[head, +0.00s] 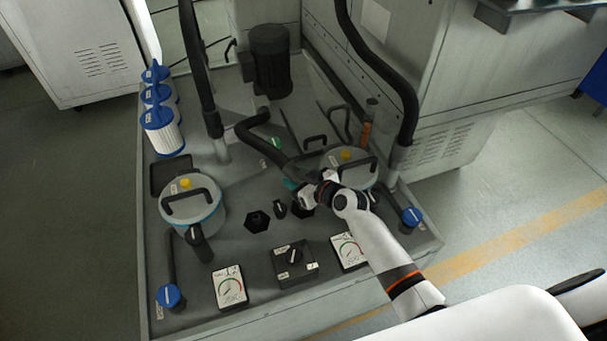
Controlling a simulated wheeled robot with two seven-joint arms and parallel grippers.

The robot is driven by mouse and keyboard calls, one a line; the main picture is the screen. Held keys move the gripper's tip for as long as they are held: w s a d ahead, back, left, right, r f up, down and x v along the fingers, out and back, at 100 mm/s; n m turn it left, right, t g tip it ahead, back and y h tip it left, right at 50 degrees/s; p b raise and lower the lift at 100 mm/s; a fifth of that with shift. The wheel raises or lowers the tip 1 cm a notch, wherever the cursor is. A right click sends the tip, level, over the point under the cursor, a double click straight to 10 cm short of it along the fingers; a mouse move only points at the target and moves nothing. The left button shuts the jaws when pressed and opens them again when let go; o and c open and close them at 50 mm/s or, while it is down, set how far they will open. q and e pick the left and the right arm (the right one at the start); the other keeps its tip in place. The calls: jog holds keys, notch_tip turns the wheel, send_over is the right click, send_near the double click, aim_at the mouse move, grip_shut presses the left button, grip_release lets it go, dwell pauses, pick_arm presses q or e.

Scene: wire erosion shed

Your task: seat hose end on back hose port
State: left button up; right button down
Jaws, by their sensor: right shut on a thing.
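A thick black hose (272,153) bends across the middle of the platform deck. Its near end runs down to my right gripper (308,192), which comes in from the lower right and is shut on the hose end. The jaws and my wrist hide most of the hose end. A black hex-shaped port (257,221) stands on the deck to the left of the gripper. Another dark fitting (302,209) shows partly, just below the gripper. I cannot tell which one is the back hose port, or whether the hose end touches a port. My left gripper is not in view.
Lidded canisters with black handles stand left (193,203) and right (346,163) of the gripper. A black motor (269,60), blue-and-white filters (161,130), two gauges, a switch box (294,262) and upright hoses (198,70) crowd the platform. Open floor lies at left.

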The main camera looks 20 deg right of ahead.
jog(key=shift+w+f+b, duration=0.1)
jog(key=shift+f+b, duration=2.4)
jog(key=shift+f, duration=0.3)
jog(key=shift+f+b, duration=0.5)
jog(key=shift+b, duration=0.2)
jog(key=c, duration=1.1)
grip_release()
jog(key=shift+s+f, duration=0.2)
jog(key=shift+f, duration=0.05)
jog(key=shift+p+v, duration=1.15)
jog(key=shift+v, duration=1.15)
jog(key=shift+p+v, duration=1.2)
jog(key=shift+v, duration=1.95)
jog(key=shift+r, duration=0.2)
